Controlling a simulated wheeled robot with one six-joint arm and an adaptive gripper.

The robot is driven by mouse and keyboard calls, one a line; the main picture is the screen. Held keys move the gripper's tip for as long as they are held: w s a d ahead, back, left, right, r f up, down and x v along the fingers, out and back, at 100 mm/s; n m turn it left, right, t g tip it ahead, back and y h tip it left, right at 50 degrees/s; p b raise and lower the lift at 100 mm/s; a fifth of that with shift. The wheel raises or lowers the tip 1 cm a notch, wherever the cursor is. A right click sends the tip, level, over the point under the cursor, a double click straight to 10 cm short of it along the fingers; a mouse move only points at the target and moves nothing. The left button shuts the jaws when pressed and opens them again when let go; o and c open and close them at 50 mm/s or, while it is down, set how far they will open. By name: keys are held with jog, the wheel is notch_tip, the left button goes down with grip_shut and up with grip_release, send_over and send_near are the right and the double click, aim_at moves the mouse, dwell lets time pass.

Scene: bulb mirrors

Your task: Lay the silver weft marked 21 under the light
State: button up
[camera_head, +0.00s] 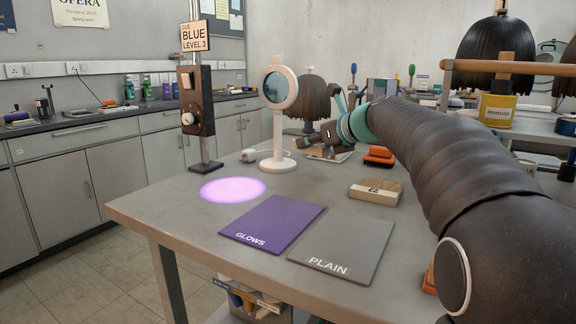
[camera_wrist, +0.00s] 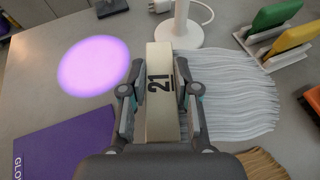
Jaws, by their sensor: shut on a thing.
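My gripper (camera_wrist: 160,100) is shut on the cream band marked 21 of the silver weft (camera_wrist: 232,88). The weft's pale grey strands spread to the right of the band in the wrist view. The purple-lit light spot (camera_wrist: 93,66) lies on the table, left of my gripper and apart from the weft. The weft is mostly hidden there by my arm and gripper.
A purple GLOWS mat (camera_head: 270,222) and a grey PLAIN mat (camera_head: 345,246) lie at the table's front. The white magnifier stand (camera_head: 279,120) and the post with a dial box (camera_head: 195,100) rise near the spot. A tan weft bundle (camera_head: 375,191) lies right.

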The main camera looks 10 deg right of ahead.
jog(key=s+a+r+n+g+y, duration=0.1)
jog(key=s+a+n+g+y, duration=0.3)
jog(key=a, duration=0.8)
jog(key=t+b, duration=0.1)
jog(key=b, duration=0.1)
send_over(218, 198)
jog(key=shift+h, duration=0.3)
notch_tip(218, 198, down, 6)
jog(key=shift+d+f, duration=0.1)
jog(key=shift+f, duration=0.05)
jog(key=shift+a+f, duration=0.2)
jog(key=shift+f, duration=0.15)
jog(key=shift+f+b, duration=0.9)
jog(key=shift+f, duration=0.85)
jog(key=shift+f, duration=0.15)
jog(key=o, duration=1)
jog(key=shift+o, duration=0.2)
